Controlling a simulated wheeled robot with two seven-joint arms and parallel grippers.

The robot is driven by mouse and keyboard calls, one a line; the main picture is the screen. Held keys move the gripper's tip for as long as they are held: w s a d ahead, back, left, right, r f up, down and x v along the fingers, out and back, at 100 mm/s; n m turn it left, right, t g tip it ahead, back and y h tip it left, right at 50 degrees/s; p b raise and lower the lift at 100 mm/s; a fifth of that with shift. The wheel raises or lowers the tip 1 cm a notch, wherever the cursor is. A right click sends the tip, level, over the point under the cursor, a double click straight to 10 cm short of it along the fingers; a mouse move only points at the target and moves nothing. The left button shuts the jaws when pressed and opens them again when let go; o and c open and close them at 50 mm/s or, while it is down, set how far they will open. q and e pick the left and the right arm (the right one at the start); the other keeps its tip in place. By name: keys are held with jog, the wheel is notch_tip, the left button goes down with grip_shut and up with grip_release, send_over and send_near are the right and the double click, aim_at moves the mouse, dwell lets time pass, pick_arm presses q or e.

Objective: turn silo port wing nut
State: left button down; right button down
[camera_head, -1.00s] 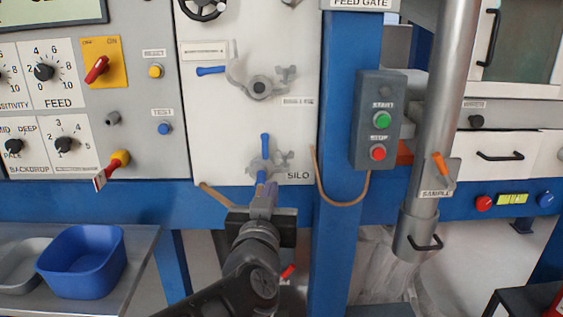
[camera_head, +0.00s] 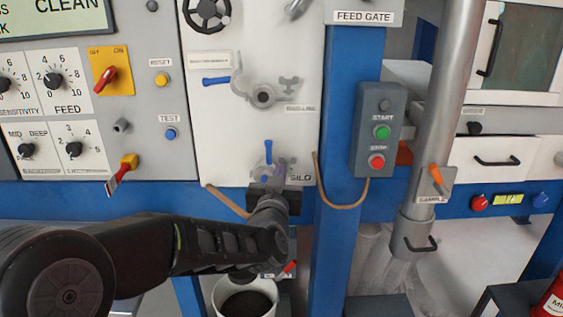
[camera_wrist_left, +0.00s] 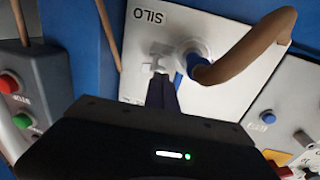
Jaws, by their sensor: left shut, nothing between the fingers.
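The silo port (camera_head: 266,168) is a pale grey fitting with a blue lever on the white panel, beside the SILO label. Its grey wing nut, to the right of the port in the head view, is largely hidden there by my left gripper (camera_head: 272,178). In the left wrist view the wing nut (camera_wrist_left: 157,63) shows just beyond the fingertips of my left gripper (camera_wrist_left: 160,82), next to the round port (camera_wrist_left: 192,52). The dark purplish fingers are shut and empty. I cannot tell whether they touch the nut. My right gripper is not in view.
A brown hose (camera_wrist_left: 255,45) curves close beside the port. Above sits a similar port (camera_head: 262,96) with a blue lever. A blue post (camera_head: 347,220) with the start/stop box (camera_head: 379,130) stands to the right. A bucket (camera_head: 246,298) with dark contents is below.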

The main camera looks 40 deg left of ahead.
aim_at(288, 163)
pick_arm(q)
jog(key=shift+x, duration=1.4)
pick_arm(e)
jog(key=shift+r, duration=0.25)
